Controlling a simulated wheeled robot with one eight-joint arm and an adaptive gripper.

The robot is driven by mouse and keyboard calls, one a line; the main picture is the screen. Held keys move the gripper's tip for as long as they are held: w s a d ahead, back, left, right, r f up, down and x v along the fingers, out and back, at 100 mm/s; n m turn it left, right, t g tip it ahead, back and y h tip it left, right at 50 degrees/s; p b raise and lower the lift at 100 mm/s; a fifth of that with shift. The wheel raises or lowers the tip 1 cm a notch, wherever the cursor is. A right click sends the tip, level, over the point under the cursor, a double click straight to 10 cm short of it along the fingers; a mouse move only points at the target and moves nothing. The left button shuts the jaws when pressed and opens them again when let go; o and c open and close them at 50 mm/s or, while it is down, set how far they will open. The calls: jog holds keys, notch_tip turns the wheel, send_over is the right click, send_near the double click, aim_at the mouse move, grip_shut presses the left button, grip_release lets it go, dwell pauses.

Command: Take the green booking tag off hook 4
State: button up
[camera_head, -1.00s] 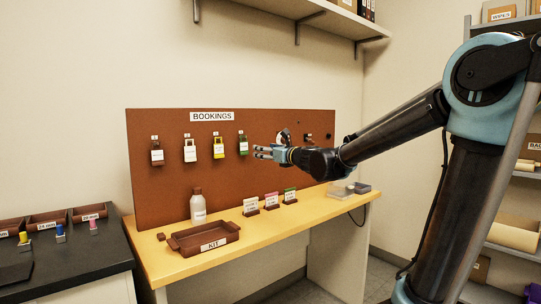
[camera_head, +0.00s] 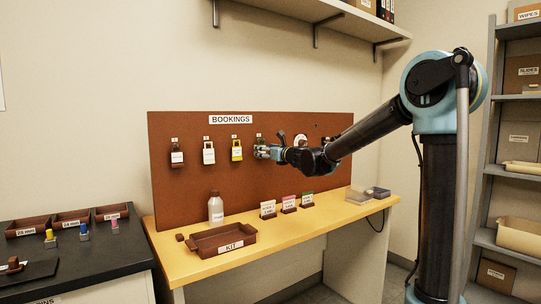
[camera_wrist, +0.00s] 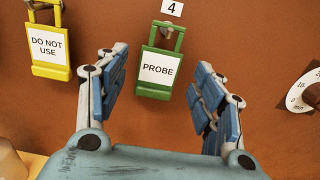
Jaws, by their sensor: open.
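The green booking tag (camera_wrist: 157,72), labelled PROBE, hangs on hook 4 (camera_wrist: 166,31) of the brown bookings board (camera_wrist: 240,30) in the wrist view. The number 4 label (camera_wrist: 172,8) is just above the hook. My gripper (camera_wrist: 160,75) is open and empty, its two blue-padded fingers to either side of the tag's lower part in the picture. I cannot tell how much distance is left between the fingertips and the tag. In the head view my gripper (camera_head: 262,152) is at the board and hides most of the green tag (camera_head: 259,139).
A yellow DO NOT USE tag (camera_wrist: 50,48) hangs close on the left, and a white round dial (camera_wrist: 304,92) is on the right. The yellow bench (camera_head: 285,226) below holds a KIT tray (camera_head: 207,251), a bottle (camera_head: 215,209) and small card stands.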

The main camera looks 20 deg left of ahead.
jog(key=shift+w+a, duration=0.3)
jog(key=shift+a, duration=0.05)
jog(key=c, duration=1.5)
grip_shut()
jog(key=shift+s+r, duration=0.15)
jog(key=shift+r, duration=0.4)
jog(key=v, duration=0.8)
dwell(0.4)
